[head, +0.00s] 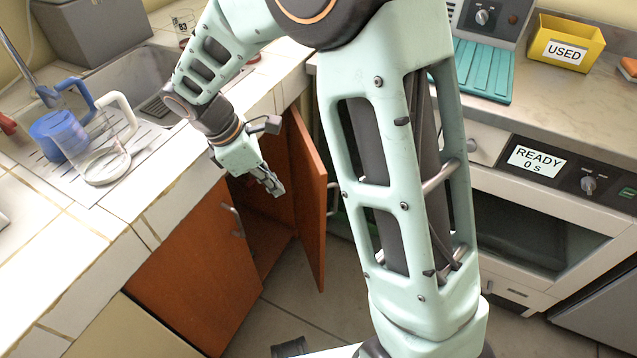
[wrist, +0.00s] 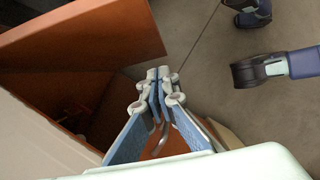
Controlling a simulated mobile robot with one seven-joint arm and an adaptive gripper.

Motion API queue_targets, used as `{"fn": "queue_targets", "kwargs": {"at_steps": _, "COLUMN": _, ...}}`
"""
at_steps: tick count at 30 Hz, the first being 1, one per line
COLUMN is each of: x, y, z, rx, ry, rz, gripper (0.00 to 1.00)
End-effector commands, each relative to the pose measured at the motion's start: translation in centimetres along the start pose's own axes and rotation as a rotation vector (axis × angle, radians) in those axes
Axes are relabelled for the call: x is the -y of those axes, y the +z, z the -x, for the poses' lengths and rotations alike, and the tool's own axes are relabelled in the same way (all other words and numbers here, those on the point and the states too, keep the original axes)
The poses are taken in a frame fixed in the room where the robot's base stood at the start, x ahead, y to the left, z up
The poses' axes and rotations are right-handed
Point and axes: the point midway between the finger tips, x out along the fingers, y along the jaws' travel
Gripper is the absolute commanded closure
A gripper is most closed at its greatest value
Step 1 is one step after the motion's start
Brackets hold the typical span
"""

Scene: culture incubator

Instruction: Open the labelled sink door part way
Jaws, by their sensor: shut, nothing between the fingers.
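The sink cabinet has two orange-brown doors under the white tiled counter. The right door (head: 307,200) stands swung out from the cabinet, and its inner side faces left; it also shows at the upper left of the wrist view (wrist: 80,38). The left door (head: 195,270) is shut and has a metal bar handle (head: 232,219). No label shows on either door. My gripper (head: 273,186) is shut and empty, in front of the opening between the doors. In the wrist view its fingertips (wrist: 158,76) are together, apart from the open door's edge.
The dark cabinet inside (head: 266,225) shows between the doors. A clear jug (head: 95,150) and a blue cup (head: 55,135) stand beside the sink. An appliance marked READY (head: 535,160) and a yellow USED bin (head: 566,42) are at right. Floor (head: 300,300) is clear below the open door.

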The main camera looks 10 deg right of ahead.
Motion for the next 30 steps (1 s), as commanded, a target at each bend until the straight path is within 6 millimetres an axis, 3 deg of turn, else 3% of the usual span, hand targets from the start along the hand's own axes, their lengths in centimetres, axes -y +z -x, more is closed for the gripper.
{"fn": "queue_targets", "kwargs": {"at_steps": 5, "x": -0.3, "y": -0.2, "z": -1.5, "rx": 0.001, "ry": 0.008, "rz": 0.007, "gripper": 1.0}}
{"fn": "queue_targets", "kwargs": {"at_steps": 18, "x": -0.3, "y": -0.2, "z": -10.6, "rx": 0.002, "ry": 0.005, "rz": 0.006, "gripper": 1.0}}
{"fn": "queue_targets", "kwargs": {"at_steps": 24, "x": -0.4, "y": 2.7, "z": -11.2, "rx": 0.001, "ry": 0.008, "rz": 0.003, "gripper": 1.0}}
{"fn": "queue_targets", "kwargs": {"at_steps": 30, "x": -0.3, "y": 3.6, "z": -11.4, "rx": 0.002, "ry": 0.008, "rz": 0.005, "gripper": 1.0}}
